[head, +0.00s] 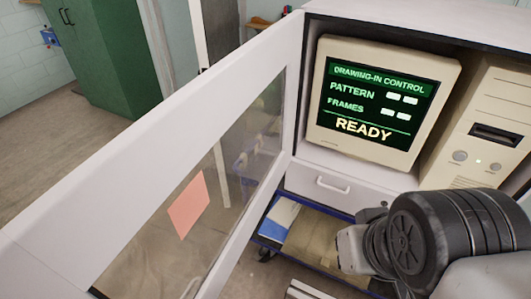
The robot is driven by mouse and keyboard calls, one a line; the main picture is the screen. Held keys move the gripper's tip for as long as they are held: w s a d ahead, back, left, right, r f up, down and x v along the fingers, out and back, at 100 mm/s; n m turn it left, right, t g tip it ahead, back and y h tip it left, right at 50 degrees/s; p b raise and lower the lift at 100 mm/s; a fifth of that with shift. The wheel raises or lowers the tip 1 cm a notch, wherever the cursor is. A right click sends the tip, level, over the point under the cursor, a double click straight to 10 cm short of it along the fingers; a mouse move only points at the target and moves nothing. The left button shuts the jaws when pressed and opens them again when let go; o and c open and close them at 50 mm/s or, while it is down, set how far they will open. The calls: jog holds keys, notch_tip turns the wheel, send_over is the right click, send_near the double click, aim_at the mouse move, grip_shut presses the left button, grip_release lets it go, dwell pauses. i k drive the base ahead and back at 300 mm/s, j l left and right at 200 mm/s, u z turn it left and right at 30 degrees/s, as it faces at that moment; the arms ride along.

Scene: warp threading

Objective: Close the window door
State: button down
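The window door (126,193) is a white frame around a clear pane. It stands wide open, swung out from the left side of the white cabinet (400,27) toward me. A pink note (188,204) shows on the pane. The door's near end runs out of the picture at the lower left. My arm reaches in from the lower right, in front of the cabinet and to the right of the door, apart from it. I can make out no gripper fingers.
Inside the cabinet are a beige monitor (321,104) reading READY and a computer tower (504,100). A drawer (312,183) with a handle is below. A blue-edged low cart (300,228) stands beneath. A green locker (105,50) is at the far left. Floor is open at left.

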aim_at(58, 247)
jog(key=k+j+z, duration=0.15)
jog(key=j, duration=0.3)
jog(key=k+j+z, duration=0.2)
jog(key=j, duration=0.25)
jog(key=k+j+z, duration=0.15)
jog(key=k+j, duration=0.15)
jog(key=j, duration=0.15)
jog(key=k+j+z, duration=0.3)
jog(key=j, duration=0.25)
jog(key=j+z, duration=0.15)
jog(key=j, duration=0.3)
jog(key=k, duration=0.05)
